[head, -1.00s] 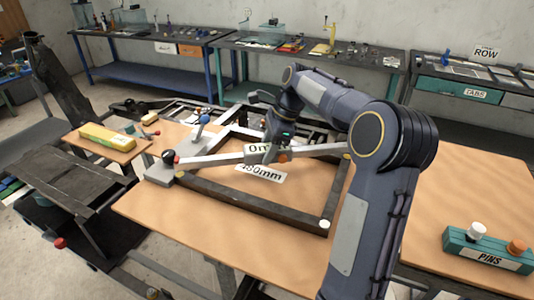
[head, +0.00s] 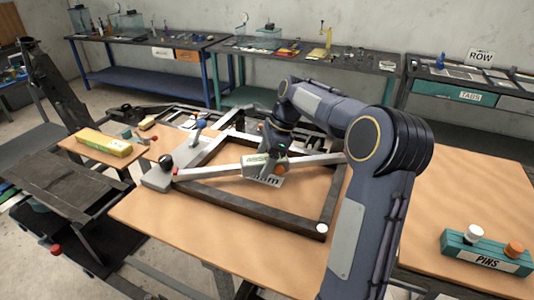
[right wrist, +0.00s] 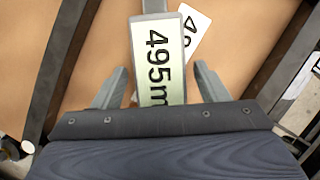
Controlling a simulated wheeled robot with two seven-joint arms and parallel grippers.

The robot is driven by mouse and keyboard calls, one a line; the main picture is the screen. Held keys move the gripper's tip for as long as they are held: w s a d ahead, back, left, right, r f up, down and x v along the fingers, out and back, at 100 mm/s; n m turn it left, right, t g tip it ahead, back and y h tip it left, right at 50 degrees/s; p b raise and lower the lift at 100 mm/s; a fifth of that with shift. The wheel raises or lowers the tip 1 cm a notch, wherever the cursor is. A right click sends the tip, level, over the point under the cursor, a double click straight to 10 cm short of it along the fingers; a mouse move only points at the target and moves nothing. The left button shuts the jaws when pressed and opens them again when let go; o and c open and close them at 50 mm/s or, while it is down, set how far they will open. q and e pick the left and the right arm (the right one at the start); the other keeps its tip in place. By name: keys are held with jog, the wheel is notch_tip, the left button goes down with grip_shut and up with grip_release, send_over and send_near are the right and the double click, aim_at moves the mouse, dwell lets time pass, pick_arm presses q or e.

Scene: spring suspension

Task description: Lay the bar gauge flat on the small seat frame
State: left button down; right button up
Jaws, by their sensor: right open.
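The bar gauge (head: 212,171) is a long pale bar with a display box at its middle. It lies slantwise across the dark small seat frame (head: 250,211), its left end by a grey block with a black knob and its right end near the frame's right rail. In the right wrist view its display (right wrist: 160,55) reads 495m, the rest cut off by my gripper. My right gripper (head: 268,160) is over the display; its open fingers (right wrist: 160,80) stand on either side of the box with gaps visible. My left gripper is not in view.
A white label card (right wrist: 193,32) lies on the wooden table under the gauge. A teal PINS block (head: 487,252) stands at the right. A yellow box (head: 103,142) sits on a side board at the left. The table's front area is clear.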

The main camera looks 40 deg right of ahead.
jog(key=v, duration=1.2)
